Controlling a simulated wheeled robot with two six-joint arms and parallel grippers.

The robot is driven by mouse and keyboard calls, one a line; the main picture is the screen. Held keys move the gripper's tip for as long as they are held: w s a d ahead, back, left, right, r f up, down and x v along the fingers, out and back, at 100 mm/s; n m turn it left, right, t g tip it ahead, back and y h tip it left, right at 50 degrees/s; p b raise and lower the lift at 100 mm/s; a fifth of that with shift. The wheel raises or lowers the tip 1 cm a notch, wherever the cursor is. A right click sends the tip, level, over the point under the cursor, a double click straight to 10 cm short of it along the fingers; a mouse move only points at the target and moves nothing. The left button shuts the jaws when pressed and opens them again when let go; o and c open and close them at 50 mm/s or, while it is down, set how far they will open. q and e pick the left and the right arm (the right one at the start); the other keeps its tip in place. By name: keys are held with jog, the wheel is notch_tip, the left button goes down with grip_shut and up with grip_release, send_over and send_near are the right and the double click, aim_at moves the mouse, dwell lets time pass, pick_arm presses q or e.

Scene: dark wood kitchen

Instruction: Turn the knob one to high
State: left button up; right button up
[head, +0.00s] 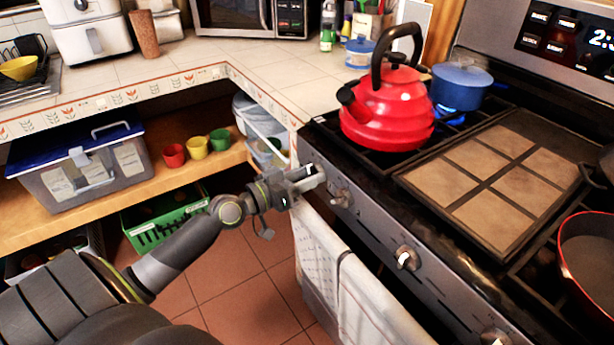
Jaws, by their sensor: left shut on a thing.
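The stove's front panel (375,235) carries a row of knobs. A second knob (406,257) and a third knob (495,338) are farther right along the panel. My right gripper is not in view.
A red kettle (388,112) and a blue pot (460,87) stand on the left burners, with blue flame under the pot. A griddle (480,185) and a red-rimmed pan (588,255) are to the right. Towels (345,275) hang below the panel.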

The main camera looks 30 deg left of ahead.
pick_arm(q)
jog(key=shift+n, duration=2.7)
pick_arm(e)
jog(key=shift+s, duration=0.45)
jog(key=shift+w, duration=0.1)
pick_arm(q)
jog(key=o, duration=1)
jog(key=shift+c, duration=0.2)
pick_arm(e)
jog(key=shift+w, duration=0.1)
